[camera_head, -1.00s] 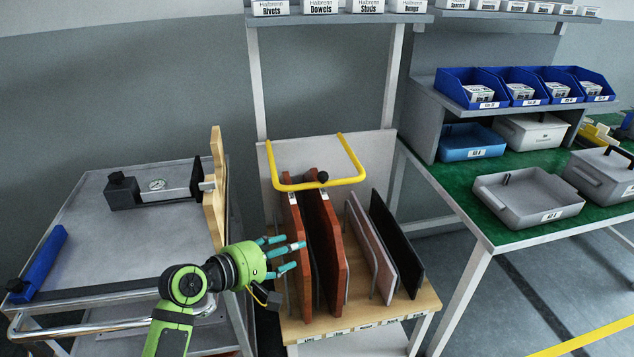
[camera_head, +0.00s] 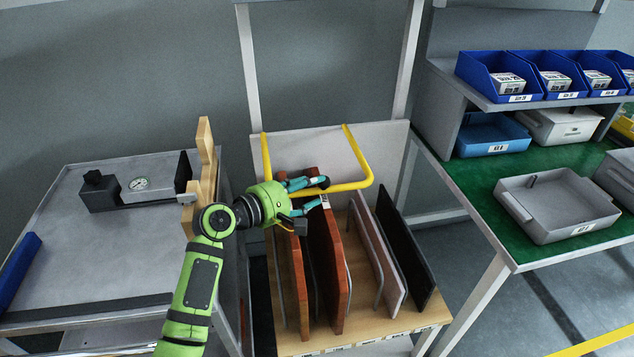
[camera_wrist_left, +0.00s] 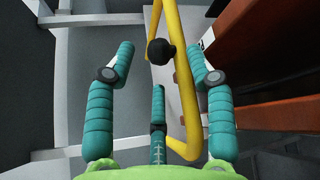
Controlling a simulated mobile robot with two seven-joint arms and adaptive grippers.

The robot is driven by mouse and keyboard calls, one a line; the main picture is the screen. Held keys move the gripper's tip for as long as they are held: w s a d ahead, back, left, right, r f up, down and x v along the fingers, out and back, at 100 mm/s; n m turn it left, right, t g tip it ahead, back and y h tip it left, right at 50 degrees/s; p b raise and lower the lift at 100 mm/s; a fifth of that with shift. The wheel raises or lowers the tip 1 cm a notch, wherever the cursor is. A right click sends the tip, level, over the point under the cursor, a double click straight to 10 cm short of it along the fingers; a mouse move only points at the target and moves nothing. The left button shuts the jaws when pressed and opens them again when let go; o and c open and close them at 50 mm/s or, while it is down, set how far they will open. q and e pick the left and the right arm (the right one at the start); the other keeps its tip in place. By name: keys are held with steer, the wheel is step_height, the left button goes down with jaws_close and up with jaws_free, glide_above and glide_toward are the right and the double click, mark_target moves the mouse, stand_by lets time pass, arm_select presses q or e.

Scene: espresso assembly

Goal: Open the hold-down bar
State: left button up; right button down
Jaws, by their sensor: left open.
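The yellow hold-down bar (camera_head: 353,186) is a U-shaped tube that stands out from the rack's back panel, over the upright boards. A black knob (camera_head: 323,183) sits on its front run. My left gripper (camera_head: 318,190) is at the bar's front left part, with its teal fingers spread and open around the knob's area. In the left wrist view the bar (camera_wrist_left: 186,90) and the black knob (camera_wrist_left: 160,51) lie between the open fingers. Whether a finger touches the bar cannot be told. My right gripper is not in view.
Red-brown boards (camera_head: 328,265), a pinkish board (camera_head: 378,250) and a black board (camera_head: 405,250) stand in the rack below the bar. A grey cart (camera_head: 100,250) with a gauge device is at left. A green-topped table (camera_head: 480,215) with bins is at right.

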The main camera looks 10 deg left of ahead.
arm_select(q)
steer(key=shift+x, duration=1.2)
steer(key=shift+w+f, duration=0.15)
steer(key=shift+w, duration=0.1)
steer(key=shift+d, duration=0.1)
steer(key=c, duration=1.1)
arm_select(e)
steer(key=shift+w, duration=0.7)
